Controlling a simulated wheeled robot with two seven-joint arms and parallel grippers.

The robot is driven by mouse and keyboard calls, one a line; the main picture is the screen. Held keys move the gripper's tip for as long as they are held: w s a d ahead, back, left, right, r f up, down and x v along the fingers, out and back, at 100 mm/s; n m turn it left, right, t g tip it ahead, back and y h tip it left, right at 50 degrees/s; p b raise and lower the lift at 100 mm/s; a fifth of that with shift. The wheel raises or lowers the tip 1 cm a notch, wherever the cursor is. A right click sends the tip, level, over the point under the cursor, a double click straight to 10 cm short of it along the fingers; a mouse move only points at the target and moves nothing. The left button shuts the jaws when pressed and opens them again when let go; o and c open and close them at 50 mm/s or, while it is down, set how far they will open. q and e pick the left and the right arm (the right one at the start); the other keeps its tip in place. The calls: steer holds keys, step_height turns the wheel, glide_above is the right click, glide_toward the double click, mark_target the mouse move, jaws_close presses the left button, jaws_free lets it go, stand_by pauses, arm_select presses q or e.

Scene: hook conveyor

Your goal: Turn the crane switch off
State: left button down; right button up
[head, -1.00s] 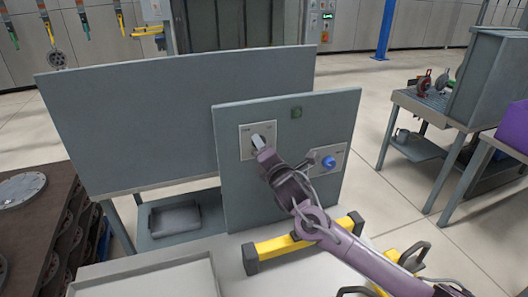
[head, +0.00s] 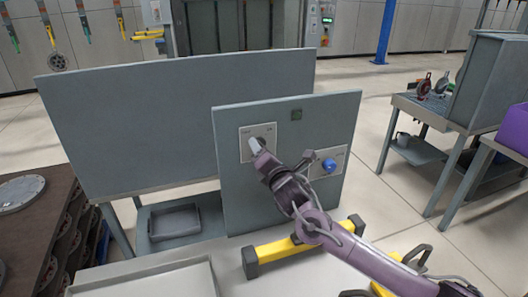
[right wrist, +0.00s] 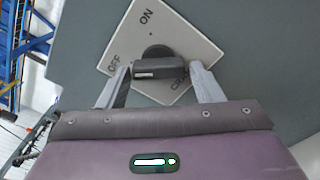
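The crane switch is a pale plate (head: 245,152) on an upright grey panel, with a dark knob. In the right wrist view the plate (right wrist: 188,37) shows ON at the top, OFF at left and CRANE at lower right. The knob (right wrist: 158,69) lies level in that picture, with its left end near OFF. My right gripper (right wrist: 160,70) has its fingers apart, one at each end of the knob. A narrow gap shows at the right end; contact at the left end is unclear. In the head view my right gripper (head: 256,146) is at the plate. My left gripper is out of view.
A blue button (head: 329,165) sits on the same panel, right of my right arm. A yellow-barred stand (head: 272,249) is under my right arm. A larger grey board (head: 130,125) stands behind at left.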

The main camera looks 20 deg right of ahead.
steer(key=shift+o, duration=1.1)
steer(key=shift+r, duration=0.1)
steer(key=s+b, duration=0.2)
steer(key=s, duration=0.5)
steer(key=shift+s+d+b, duration=0.15)
steer(key=shift+s+b, duration=0.2)
steer(key=shift+s, duration=0.05)
